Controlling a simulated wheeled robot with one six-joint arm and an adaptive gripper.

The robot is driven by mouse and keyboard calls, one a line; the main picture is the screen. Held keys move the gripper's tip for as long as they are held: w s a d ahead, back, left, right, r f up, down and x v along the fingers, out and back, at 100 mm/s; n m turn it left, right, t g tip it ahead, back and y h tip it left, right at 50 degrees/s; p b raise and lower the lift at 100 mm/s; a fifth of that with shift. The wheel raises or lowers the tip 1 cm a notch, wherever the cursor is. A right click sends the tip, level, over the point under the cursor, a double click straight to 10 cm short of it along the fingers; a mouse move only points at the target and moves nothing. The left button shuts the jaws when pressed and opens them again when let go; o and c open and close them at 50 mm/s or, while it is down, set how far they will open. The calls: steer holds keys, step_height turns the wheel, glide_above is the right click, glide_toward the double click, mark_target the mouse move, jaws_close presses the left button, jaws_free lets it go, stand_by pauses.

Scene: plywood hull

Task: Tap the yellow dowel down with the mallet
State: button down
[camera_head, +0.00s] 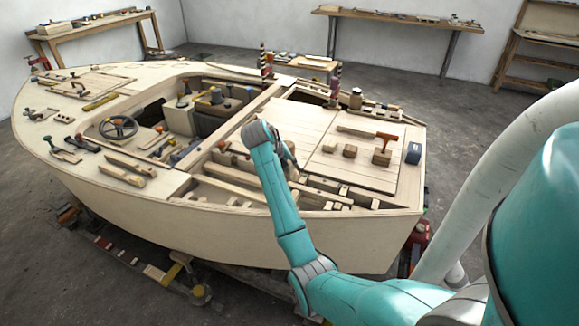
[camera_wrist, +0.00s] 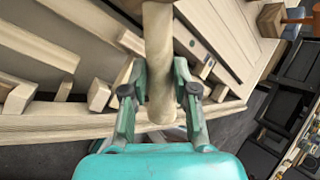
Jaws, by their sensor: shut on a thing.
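My gripper (camera_wrist: 158,85) is shut on a pale wooden round handle (camera_wrist: 159,50) in the wrist view. The handle, which looks like the mallet's, runs up out of the top of that view, so its head is not seen there. In the head view my arm reaches over the near side of the boat and largely hides the gripper and what it holds. I cannot pick out the yellow dowel with certainty in either view. Small yellow pieces lie further left on the boat, including a long yellow bar (camera_head: 100,102).
The plywood boat hull (camera_head: 330,235) has open ribs and loose wooden strips near my arm. Wooden blocks (camera_head: 349,151), an orange-topped tool (camera_head: 387,137) and a dark blue box (camera_head: 413,153) stand on the right deck. A steering wheel (camera_head: 118,127) is at the left.

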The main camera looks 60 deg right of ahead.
steer(key=shift+r, duration=2.3)
